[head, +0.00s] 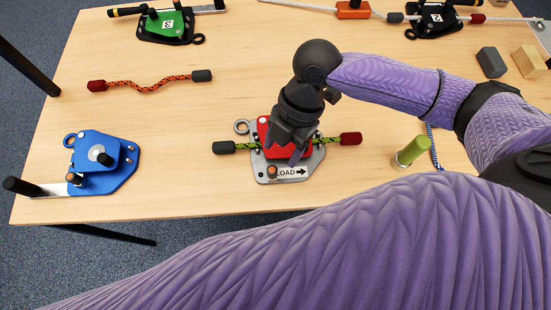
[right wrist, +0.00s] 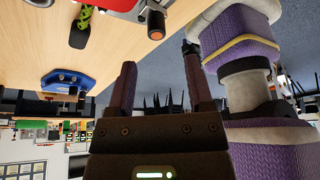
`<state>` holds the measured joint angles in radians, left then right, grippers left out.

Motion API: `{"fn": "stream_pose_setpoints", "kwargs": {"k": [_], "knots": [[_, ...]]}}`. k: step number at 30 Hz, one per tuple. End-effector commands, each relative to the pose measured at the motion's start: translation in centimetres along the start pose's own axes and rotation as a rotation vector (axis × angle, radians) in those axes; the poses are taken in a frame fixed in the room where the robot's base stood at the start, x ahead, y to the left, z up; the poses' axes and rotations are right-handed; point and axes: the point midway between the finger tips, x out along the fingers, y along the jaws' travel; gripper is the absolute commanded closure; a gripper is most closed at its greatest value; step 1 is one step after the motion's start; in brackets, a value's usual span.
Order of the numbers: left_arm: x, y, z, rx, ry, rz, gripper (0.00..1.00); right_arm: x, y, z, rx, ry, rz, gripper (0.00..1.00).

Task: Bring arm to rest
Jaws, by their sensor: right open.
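My right gripper (head: 288,148) is above the red device in the middle of the table. Its open jaws (right wrist: 162,80) stand apart with nothing between them in the right wrist view. The red device (head: 263,127) has a grey base plate with a "LOAD" arrow label. A green-and-black rope (head: 327,141) with a dark end and a red end runs through it. The gripper hides part of the device, so I cannot tell in the head view whether they touch. My left gripper does not show.
A blue device (head: 104,166) with a lever stands at the left. An orange rope (head: 148,86) lies behind it. A green cylinder (head: 411,151) is at the right. A green device (head: 167,24), a black device (head: 436,19) and blocks (head: 491,62) are farther back.

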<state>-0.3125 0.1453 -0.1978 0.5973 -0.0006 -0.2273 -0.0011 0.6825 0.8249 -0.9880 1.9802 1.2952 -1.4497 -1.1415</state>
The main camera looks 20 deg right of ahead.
Motion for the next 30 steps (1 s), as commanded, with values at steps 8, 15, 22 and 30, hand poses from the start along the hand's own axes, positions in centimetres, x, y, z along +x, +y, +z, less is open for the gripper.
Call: {"fn": "stream_pose_setpoints", "kwargs": {"k": [8, 15, 22, 30], "knots": [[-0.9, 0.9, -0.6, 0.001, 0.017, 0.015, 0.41, -2.3, 0.0, 0.0, 0.000, 0.001, -0.001, 0.34], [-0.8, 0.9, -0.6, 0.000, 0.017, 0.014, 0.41, -2.3, 0.0, 0.0, 0.000, 0.001, -0.001, 0.34], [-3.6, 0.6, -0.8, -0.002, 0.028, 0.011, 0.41, -5.2, 0.0, -1.2, -0.004, -0.005, 0.010, 0.34], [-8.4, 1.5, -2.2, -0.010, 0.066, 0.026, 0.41, -9.9, 0.1, -3.1, -0.010, -0.013, 0.024, 0.34]]}}
